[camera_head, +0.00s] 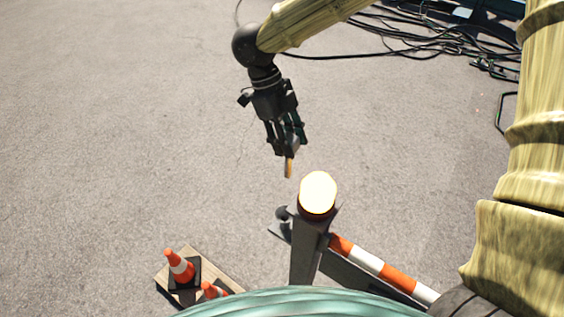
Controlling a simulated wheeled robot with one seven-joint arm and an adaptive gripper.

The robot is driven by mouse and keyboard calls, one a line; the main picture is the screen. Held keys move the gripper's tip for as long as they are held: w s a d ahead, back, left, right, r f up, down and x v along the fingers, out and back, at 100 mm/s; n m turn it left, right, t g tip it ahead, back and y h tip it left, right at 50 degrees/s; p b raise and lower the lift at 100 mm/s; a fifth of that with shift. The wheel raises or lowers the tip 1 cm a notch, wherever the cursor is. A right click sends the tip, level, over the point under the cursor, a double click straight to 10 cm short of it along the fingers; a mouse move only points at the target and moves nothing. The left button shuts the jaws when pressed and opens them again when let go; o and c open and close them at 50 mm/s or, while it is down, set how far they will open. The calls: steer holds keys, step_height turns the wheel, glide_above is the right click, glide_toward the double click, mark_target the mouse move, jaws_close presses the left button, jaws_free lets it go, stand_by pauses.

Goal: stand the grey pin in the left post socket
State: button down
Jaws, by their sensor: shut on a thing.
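My gripper (287,150) points down above the pavement, up and to the left of the barrier's lamp. It is shut on a slim pin (289,167), whose lower end sticks out below the fingers and points down. That end looks tan-orange here; a small greyish part shows between the fingers, and the rest is hidden by them. The barrier post (305,255) stands below and slightly right of the gripper, with the pin apart from it. I cannot make out the left post socket in this view.
An orange-and-white striped board (385,272) runs to the lower right. Black cables (440,42) lie at top right. The left pavement is clear.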

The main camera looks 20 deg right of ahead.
mark_target(286, 173)
steer(key=f, duration=0.2)
steer(key=shift+s+f, duration=0.25)
steer(key=shift+f, duration=0.1)
steer(key=f, duration=0.3)
steer(key=w+f, duration=0.1)
steer(key=f, duration=0.6)
steer(key=shift+w+f, duration=0.2)
steer(key=shift+f, duration=0.1)
step_height(286, 173, down, 13)
steer(key=b, duration=0.7)
steer(key=shift+w, duration=0.2)
